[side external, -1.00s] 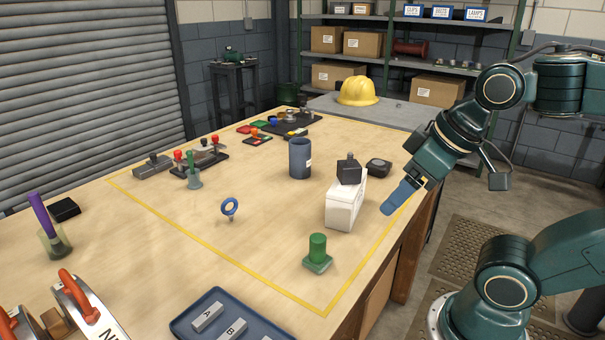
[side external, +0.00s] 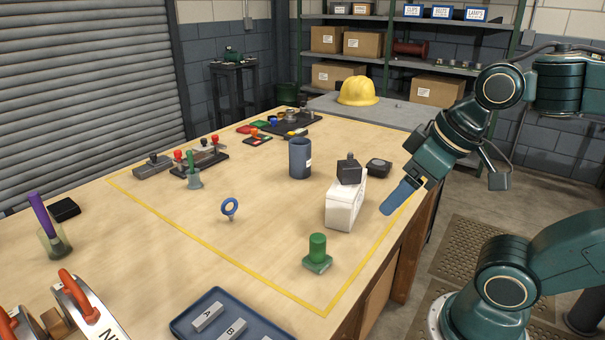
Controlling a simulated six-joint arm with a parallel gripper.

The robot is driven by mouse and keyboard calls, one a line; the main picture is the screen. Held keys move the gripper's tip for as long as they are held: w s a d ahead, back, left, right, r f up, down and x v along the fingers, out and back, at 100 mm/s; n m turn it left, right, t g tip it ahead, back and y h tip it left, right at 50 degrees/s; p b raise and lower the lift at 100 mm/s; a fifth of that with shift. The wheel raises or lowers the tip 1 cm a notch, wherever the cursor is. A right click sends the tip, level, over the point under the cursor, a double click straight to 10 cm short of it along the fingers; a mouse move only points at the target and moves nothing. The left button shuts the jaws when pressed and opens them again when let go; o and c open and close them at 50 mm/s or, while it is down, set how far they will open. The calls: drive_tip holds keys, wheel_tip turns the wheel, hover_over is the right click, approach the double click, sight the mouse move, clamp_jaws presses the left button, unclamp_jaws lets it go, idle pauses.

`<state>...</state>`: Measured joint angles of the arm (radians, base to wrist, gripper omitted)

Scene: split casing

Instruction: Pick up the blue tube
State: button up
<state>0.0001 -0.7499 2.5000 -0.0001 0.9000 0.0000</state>
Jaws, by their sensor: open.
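A dark rounded device (side external: 378,167) lies right of the tube. A green knob (side external: 317,251) and a blue ring (side external: 229,208) stand nearer the front.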

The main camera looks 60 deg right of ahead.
drive_tip(key=o, duration=0.3)
drive_tip(key=w+d+r, duration=0.3)
drive_tip(key=w+r, duration=0.3)
drive_tip(key=w, duration=0.5)
drive_tip(key=m+g, duration=0.1)
hover_over(300, 158)
drive_tip(key=d, duration=0.3)
drive_tip(key=shift+w+a+f, duration=0.1)
drive_tip(key=shift+w+f, duration=0.05)
drive_tip(key=shift+f, duration=3.95)
drive_tip(key=shift+w+a+f, duration=0.1)
drive_tip(key=shift+f, duration=3.95)
drive_tip(key=shift+f, duration=0.1)
